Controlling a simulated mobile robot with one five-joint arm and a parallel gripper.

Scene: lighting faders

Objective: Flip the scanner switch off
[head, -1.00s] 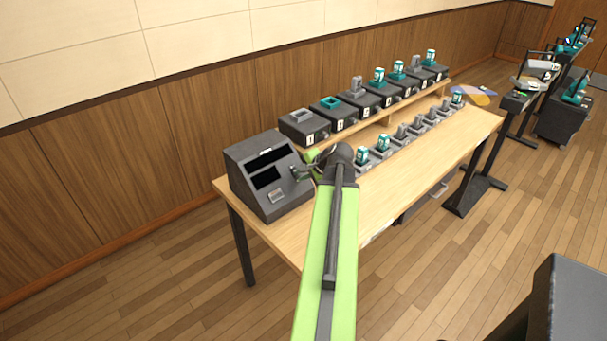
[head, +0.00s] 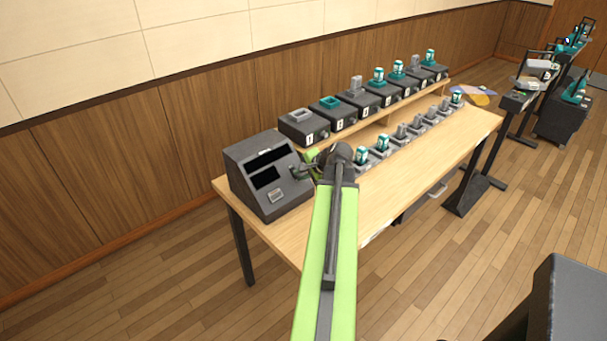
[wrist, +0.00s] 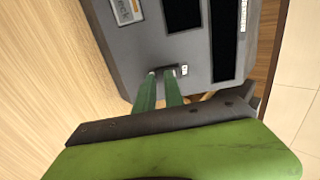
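The scanner is a dark grey box (head: 245,160) with a slanted front and two black panels. It stands at the left end of the table and fills the upper part of the wrist view (wrist: 195,55). A small light switch (wrist: 183,70) sits on its face. My gripper (wrist: 161,71) has its two green fingertips slightly apart, right beside the switch. They point at the scanner face. I cannot tell whether they touch it. In the head view my gripper (head: 303,168) is at the scanner's right side, partly hidden by my arm.
The wooden table (head: 400,190) has a raised shelf at the back with several numbered dark boxes (head: 303,127). A row of grey holders (head: 402,132), some with teal pieces, stands in front. The table front is clear. A wood-panelled wall (head: 110,175) is behind.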

